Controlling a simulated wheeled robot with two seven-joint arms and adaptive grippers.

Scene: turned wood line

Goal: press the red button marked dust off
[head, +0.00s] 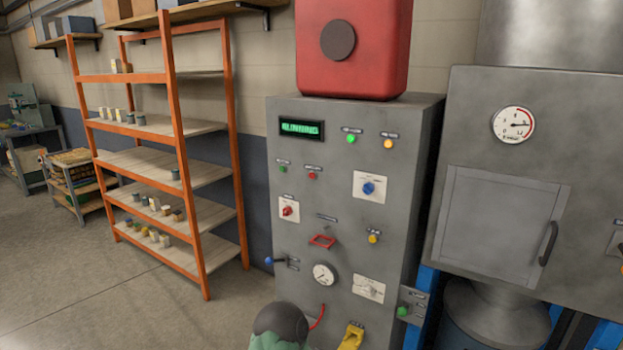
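The grey control cabinet (335,225) stands in the middle of the head view. On its upper left face is a small red button (312,175) with a small dark label above it. The label is too small to read surely. A small green button (282,169) sits just left of it. A larger red control (288,211) on a white plate is lower left. A lit green display (301,128) at the top seems to read RUNNING. Neither of my grippers is in view, and nothing covers the small red button.
A blue knob (368,188), a red guard frame (322,241), a gauge (324,274) and a blue-tipped lever (270,261) share the panel. A red box (352,50) sits on top. An orange shelf (174,110) stands left, a grey collector (505,180) right. Floor is clear front left.

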